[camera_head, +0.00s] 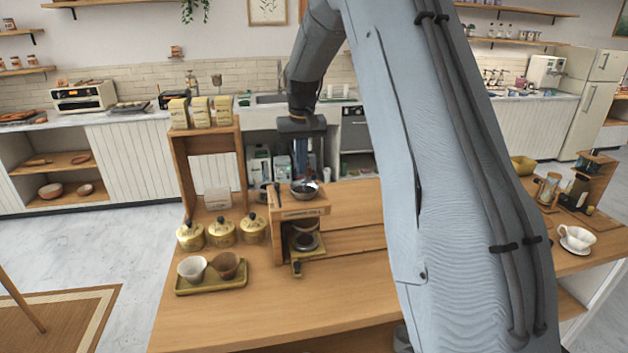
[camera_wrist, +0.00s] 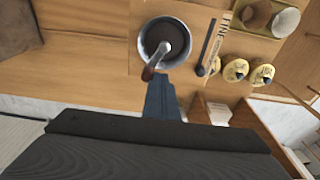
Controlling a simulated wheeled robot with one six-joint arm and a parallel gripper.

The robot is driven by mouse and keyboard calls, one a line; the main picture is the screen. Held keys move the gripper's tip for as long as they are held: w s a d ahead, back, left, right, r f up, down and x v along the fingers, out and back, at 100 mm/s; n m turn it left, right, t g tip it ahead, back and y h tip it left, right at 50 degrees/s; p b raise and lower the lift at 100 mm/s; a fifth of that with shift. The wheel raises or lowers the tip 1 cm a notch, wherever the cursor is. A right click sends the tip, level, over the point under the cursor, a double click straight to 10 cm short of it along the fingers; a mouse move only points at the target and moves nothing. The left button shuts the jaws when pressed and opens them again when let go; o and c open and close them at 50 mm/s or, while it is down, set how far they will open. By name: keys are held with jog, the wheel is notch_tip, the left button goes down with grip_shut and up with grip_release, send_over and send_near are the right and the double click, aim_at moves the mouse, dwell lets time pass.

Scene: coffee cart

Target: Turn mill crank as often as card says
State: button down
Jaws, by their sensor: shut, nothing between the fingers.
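The wooden mill (camera_head: 298,212) stands on the counter with a round metal bowl (camera_head: 305,190) on top. In the wrist view the bowl (camera_wrist: 142,38) shows from above, with a metal crank (camera_wrist: 161,55) across it and a brown knob (camera_wrist: 148,73) at the crank's end. My gripper (camera_head: 302,178) points down over the mill's far side. In the wrist view my gripper (camera_wrist: 161,84) is shut beside the knob, with nothing held; whether it touches the knob is unclear. A pale card (camera_head: 217,198) stands in the shelf left of the mill; its writing is too small to read.
A dark lever (camera_wrist: 207,47) lies beside a scale marked FINE on the mill. Several brass canisters (camera_head: 221,232) and a tray (camera_head: 211,289) with two cups are to the left. Coffee bags stand on the wooden shelf (camera_head: 184,160). My arm hides the counter's middle right.

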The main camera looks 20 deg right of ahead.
jog(key=shift+s+d, duration=0.2)
jog(key=shift+d, duration=0.55)
jog(key=shift+s+d, duration=0.55)
jog(key=shift+d, duration=0.1)
jog(key=shift+s, duration=0.15)
jog(key=shift+s+d, duration=0.25)
jog(key=shift+s, duration=0.25)
jog(key=shift+w, duration=0.3)
